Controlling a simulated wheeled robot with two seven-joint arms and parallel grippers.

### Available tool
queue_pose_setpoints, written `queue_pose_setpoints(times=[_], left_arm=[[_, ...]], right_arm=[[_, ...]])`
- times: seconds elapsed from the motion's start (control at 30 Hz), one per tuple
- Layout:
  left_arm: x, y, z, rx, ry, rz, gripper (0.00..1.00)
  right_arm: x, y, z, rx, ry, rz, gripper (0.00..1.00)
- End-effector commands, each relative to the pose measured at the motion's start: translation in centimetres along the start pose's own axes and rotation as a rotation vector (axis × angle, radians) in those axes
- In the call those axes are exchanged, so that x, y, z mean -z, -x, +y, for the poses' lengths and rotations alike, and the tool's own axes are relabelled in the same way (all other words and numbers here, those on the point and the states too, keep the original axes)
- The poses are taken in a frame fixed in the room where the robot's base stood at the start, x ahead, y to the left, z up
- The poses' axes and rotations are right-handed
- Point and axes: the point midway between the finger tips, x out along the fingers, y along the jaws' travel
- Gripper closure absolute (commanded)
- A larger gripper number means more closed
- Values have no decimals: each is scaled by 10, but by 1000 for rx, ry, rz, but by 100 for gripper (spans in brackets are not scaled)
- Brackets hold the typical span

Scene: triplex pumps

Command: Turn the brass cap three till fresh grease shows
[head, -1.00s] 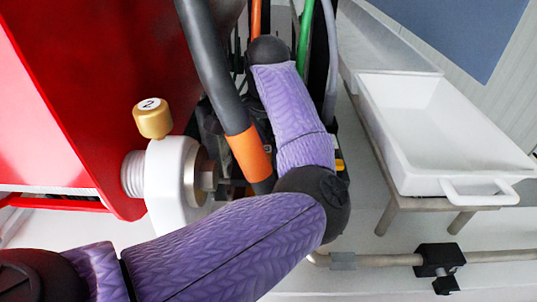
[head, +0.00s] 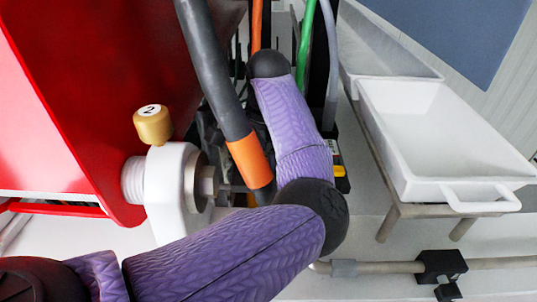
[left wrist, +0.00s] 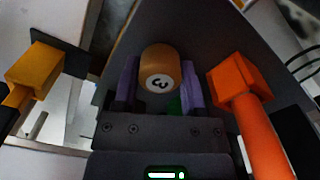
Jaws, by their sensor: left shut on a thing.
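The brass cap three (left wrist: 160,60) is in the left wrist view, with a white label reading 3 on its end. The purple fingers of my left gripper (left wrist: 160,82) stand on both sides of it and are shut on it. A small green patch (left wrist: 174,105) shows just below the cap; I cannot tell what it is. Another brass cap (head: 152,127), labelled 2, stands on a white pump part (head: 165,185) beside the red housing (head: 95,90) in the head view. My left arm hides part of the scene there, and its gripper does not show. My right gripper is not in view.
A dark hose with an orange band (head: 249,160) runs close beside my left arm. A white tray (head: 375,110) sits on a stand at the right. In the left wrist view, a yellow block (left wrist: 35,68) and an orange block (left wrist: 240,77) flank the gripper.

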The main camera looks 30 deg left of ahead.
Motion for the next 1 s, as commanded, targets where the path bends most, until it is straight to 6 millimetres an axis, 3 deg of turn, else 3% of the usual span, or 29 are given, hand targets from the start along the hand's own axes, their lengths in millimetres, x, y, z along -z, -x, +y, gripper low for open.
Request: queue_pose_setpoints(times=[0.27,1.0], left_arm=[[0,1,0,-1,-126,-2,100],[0,2,1,1,-814,-9,100]], right_arm=[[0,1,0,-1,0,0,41],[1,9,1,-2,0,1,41]])
